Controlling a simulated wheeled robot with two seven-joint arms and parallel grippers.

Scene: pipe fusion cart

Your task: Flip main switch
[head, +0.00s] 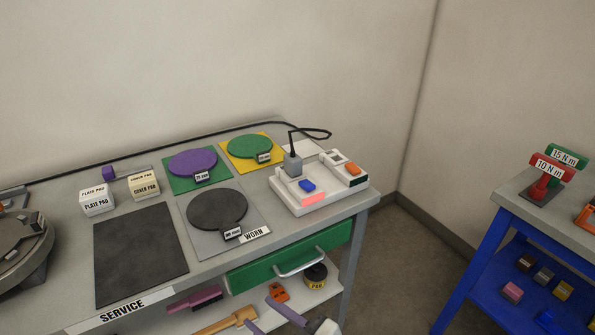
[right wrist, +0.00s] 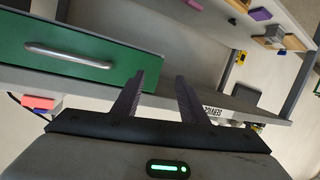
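A white switch unit (head: 318,184) sits on the cart top's right end. No label I can read marks either as the main switch. A grey plug-like block (head: 292,165) with a black cable stands at the unit's back left. My right gripper (head: 258,310) is low in front of the cart, below and apart from the unit. Its fingers (right wrist: 159,76) are spread and empty. My left gripper is not in view.
A green drawer (head: 290,258) with a metal handle (head: 300,262) is below the unit; it also fills the wrist view's left (right wrist: 75,60). Round plates on mats lie left of the unit. A blue table (head: 500,220) stands right across a floor gap.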

